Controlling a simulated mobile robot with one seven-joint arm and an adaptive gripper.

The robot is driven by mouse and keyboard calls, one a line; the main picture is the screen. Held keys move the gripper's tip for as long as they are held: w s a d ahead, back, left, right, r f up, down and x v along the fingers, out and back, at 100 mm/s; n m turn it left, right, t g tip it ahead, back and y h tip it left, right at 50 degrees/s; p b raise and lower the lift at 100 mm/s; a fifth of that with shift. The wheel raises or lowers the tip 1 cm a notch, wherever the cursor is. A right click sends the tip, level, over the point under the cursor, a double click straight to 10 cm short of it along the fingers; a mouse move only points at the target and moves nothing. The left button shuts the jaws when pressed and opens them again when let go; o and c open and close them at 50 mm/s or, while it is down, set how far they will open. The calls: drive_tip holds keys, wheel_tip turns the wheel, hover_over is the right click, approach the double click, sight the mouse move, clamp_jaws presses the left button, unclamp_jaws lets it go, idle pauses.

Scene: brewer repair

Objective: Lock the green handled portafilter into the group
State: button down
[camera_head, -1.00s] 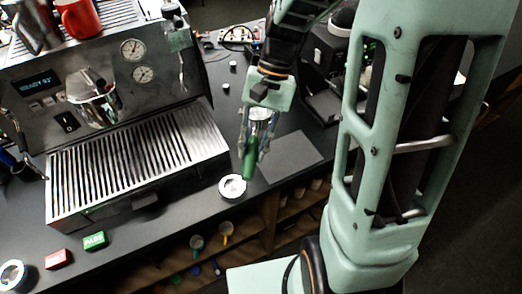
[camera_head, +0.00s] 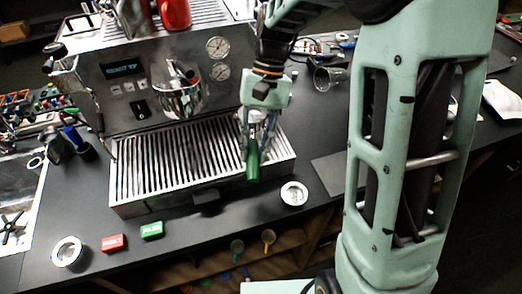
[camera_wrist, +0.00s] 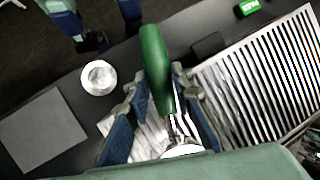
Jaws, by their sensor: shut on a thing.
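My gripper (camera_head: 258,140) is shut on the green handled portafilter (camera_head: 253,162), whose green handle points toward the counter's front edge. In the wrist view the green handle (camera_wrist: 152,60) shows between the finger pads, with part of the metal basket end below it hidden by my wrist. The portafilter is held above the right end of the slatted drip tray (camera_head: 200,190). The brewer (camera_head: 125,85) stands behind, with a chrome group (camera_head: 178,92) on its front, left of the gripper. The portafilter is apart from the group.
A round white-rimmed metal piece (camera_head: 294,194) lies right of the tray, and another (camera_head: 67,252) lies at front left. A red block (camera_head: 113,243) and a green block (camera_head: 152,230) lie before the brewer. A grey mat (camera_head: 330,175) lies at right.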

drive_tip(key=shift+w+a+f, duration=0.1)
drive_tip(key=shift+a, duration=0.3)
drive_tip(key=shift+f+b, duration=1.7)
drive_tip(key=shift+f, duration=0.1)
drive_tip(key=shift+f+b, duration=0.3)
drive_tip(key=shift+f, duration=0.25)
drive_tip(key=c, duration=1.6)
unclamp_jaws()
